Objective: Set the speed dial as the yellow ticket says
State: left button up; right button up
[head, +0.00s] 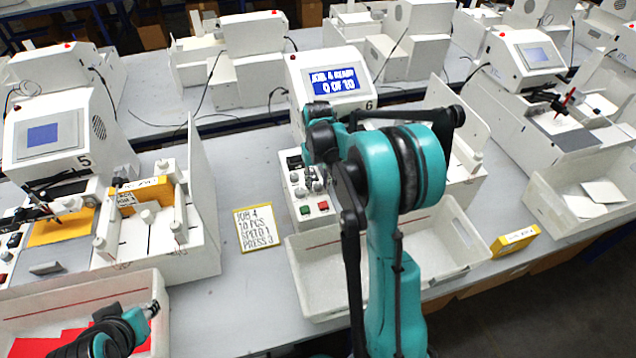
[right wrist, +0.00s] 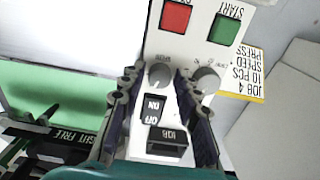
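The yellow-edged ticket (head: 260,228) lies on the table left of the control panel and reads JOB 4, 10 PCS, SPEED 1, PRESS 3. The panel (head: 304,202) has two grey knobs, a red button and a green button. In the right wrist view, one knob (right wrist: 160,76) sits between the fingertips of my open right gripper (right wrist: 158,82), with gaps visible on both sides. The other knob (right wrist: 206,79) is just outside the right finger.
The plotter screen (head: 334,82) above the panel reads JOB 4 READY, 0 OF 10. A black ON/OFF switch (right wrist: 152,108) and a JOB display (right wrist: 168,146) sit below the knobs. A white tray (head: 308,285) stands in front. Plotter 5 (head: 60,135) stands at left.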

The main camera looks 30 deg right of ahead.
grip_shut()
jog(key=n, duration=0.4)
jog(key=shift+n, duration=0.3)
jog(key=shift+n+b, duration=0.3)
jog(key=shift+n, duration=1.7)
grip_release()
jog(key=shift+r, duration=0.1)
